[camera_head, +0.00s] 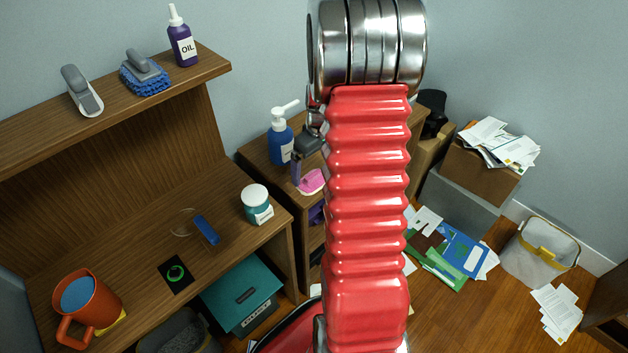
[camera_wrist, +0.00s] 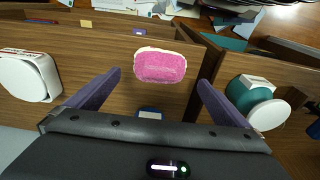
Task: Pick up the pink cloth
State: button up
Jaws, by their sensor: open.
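The pink cloth (camera_wrist: 160,66) shows in the wrist view as a rounded pink pad with a paler rim on a wooden surface. It lies ahead of and between the open purple fingers of my gripper (camera_wrist: 160,77), with clear gaps on both sides. Neither finger touches it in this view. In the head view the pink cloth (camera_head: 312,181) sits on the small wooden cabinet, partly hidden by my red arm. My gripper (camera_head: 297,176) is just left of it, with one finger visible pointing down and the rest mostly hidden.
A blue pump bottle (camera_head: 280,138) stands close behind my gripper. A teal jar (camera_head: 256,204) with a white lid stands on the desk corner; it also shows right of my gripper in the wrist view (camera_wrist: 245,92). A white rounded object (camera_wrist: 28,78) is at left there.

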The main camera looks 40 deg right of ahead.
aim_at(313, 174)
jog(key=shift+w+f, duration=0.2)
jog(key=shift+f, duration=1.1)
jog(key=shift+w+f, duration=0.15)
jog(key=shift+f, duration=1.1)
jog(key=shift+c, duration=0.6)
jog(key=c, duration=1.1)
jog(key=shift+r, duration=0.1)
notch_tip(313, 174, up, 10)
jog(key=shift+f, duration=0.1)
